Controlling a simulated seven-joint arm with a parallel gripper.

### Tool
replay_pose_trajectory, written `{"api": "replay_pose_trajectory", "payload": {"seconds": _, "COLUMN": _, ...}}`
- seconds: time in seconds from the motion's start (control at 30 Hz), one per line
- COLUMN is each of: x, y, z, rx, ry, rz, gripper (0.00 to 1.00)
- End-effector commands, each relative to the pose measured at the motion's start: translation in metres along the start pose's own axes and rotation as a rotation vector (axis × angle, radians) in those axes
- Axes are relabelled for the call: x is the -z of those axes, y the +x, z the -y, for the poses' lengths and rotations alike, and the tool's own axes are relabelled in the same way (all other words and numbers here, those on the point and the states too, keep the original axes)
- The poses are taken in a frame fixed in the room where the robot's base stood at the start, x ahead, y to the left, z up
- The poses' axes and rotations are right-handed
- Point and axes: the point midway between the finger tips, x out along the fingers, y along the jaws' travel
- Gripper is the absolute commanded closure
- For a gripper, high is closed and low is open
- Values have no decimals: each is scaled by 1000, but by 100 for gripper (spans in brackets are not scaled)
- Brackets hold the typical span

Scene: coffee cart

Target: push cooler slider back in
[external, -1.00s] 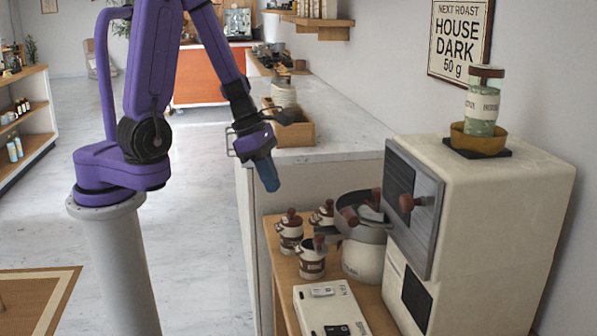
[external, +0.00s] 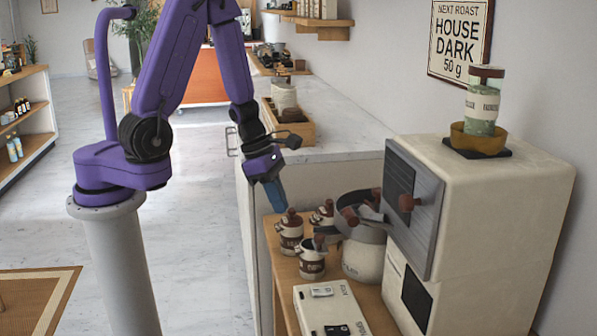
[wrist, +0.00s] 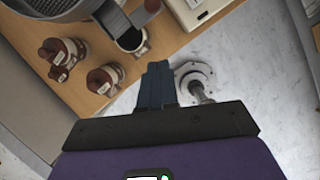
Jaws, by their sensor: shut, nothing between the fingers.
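The cream roaster machine (external: 500,205) stands at the right in the external view. The pot's rim shows top left in the wrist view (wrist: 45,8). I cannot tell which part is the slider. My gripper (external: 281,207), with blue fingers, is shut and empty, pointing down above the canisters, left of the pot. Its fingers show in the wrist view (wrist: 158,68).
A white scale (external: 330,312) lies in front. The counter (external: 345,140), with a wooden box (external: 300,130), is behind. A jar in a bowl (external: 478,140) sits atop the machine.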

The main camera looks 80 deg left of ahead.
Motion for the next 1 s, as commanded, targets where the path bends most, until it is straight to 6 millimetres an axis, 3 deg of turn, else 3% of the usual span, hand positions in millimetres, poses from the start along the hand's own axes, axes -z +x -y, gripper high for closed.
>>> {"api": "replay_pose_trajectory", "payload": {"seconds": 0.67, "x": 0, "y": 51, "z": 1, "rx": 1, "ry": 0, "rz": -2, "gripper": 100}}
{"api": "replay_pose_trajectory", "payload": {"seconds": 1.0, "x": -25, "y": 62, "z": 0, "rx": 0, "ry": 3, "rz": 0, "gripper": 100}}
